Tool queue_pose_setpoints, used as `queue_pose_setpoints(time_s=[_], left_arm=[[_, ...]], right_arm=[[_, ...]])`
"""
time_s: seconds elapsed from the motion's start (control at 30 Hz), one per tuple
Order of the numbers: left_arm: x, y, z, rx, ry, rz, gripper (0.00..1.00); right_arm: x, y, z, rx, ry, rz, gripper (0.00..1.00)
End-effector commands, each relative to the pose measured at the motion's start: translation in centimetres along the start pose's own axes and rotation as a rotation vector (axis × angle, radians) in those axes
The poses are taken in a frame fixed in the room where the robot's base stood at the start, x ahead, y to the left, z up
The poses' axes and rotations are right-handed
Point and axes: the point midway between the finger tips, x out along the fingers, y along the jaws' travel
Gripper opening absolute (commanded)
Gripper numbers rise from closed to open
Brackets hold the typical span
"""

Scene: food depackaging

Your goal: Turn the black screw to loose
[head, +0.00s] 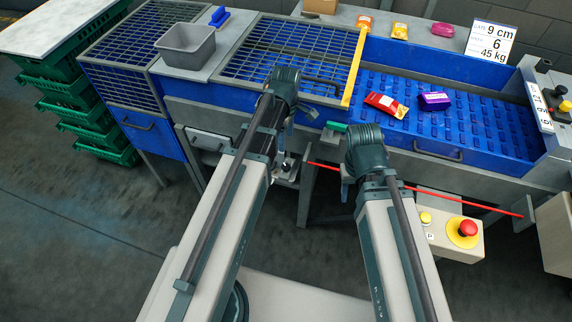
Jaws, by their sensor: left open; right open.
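A small dark knob (287,166), possibly the black screw, shows on a grey bracket below the front edge of the machine, just right of my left forearm. It is too small to tell how far it is turned. My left gripper (288,112) is over the machine's front edge, above and apart from this knob. It is open, and its fingers are mostly hidden by the wrist. My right gripper (349,178) is to the right, in front of the blue conveyor section. It is open, its fingers mostly hidden behind the dark wrist, and I see nothing held.
A blue conveyor bed (470,130) carries a red packet (386,104) and a purple packet (435,101). A grey bin (186,45) stands left of the blue grid (290,50). A red rod (465,201) and an emergency stop (467,229) are at right. Green crates (85,125) stand far left.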

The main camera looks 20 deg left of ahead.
Motion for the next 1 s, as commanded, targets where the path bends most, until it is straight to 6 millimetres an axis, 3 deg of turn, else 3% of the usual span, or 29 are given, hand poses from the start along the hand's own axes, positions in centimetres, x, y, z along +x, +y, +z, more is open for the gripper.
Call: queue_pose_setpoints(time_s=[1.0], left_arm=[[14.0, 0.0, 0.0, 0.001, 0.0, 0.0, 0.7]], right_arm=[[13.9, -1.3, -0.8, -0.001, 0.0, 0.0, 0.5]])
